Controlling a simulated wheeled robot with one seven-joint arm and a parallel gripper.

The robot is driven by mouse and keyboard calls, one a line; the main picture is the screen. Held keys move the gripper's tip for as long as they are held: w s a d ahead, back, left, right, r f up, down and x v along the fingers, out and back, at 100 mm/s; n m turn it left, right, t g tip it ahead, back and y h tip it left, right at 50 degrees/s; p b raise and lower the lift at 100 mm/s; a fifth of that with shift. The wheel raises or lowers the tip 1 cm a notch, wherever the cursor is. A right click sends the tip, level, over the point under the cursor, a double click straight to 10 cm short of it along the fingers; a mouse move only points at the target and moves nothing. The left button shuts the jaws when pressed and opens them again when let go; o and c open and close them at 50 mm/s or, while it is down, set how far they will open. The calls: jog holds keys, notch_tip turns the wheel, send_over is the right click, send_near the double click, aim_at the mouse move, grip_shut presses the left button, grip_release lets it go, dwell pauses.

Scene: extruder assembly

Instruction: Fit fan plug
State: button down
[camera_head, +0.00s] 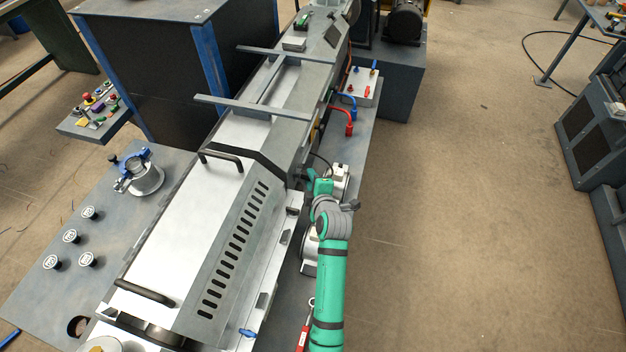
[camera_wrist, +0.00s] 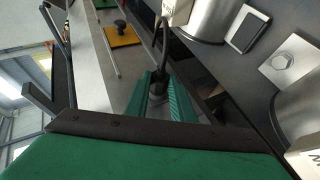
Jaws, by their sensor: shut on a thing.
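In the wrist view, the two green fingers of my gripper (camera_wrist: 158,90) are shut on a dark fan plug (camera_wrist: 157,86). A dark cable (camera_wrist: 164,42) runs up from the plug toward a silver cylindrical fan housing (camera_wrist: 207,18) at the top. In the head view, my green gripper (camera_head: 316,184) is low beside the right flank of the long extruder, close to a silver and white fan unit (camera_head: 341,177). The plug is hidden there. I cannot tell whether the plug touches a socket; no socket is clearly visible.
The extruder's slotted metal cover (camera_head: 235,250) runs along the left of my arm. A second fan unit (camera_head: 309,248) stands beside my arm. Red and blue hose fittings (camera_head: 349,116) lie farther back. Open brown floor (camera_head: 460,200) is on the right.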

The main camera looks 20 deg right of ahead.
jog(key=c, duration=1.4)
grip_release()
jog(key=shift+a, duration=0.1)
jog(key=shift+c, duration=0.2)
jog(key=v, duration=1)
jog(key=shift+s+r, duration=0.2)
jog(key=shift+s, duration=0.05)
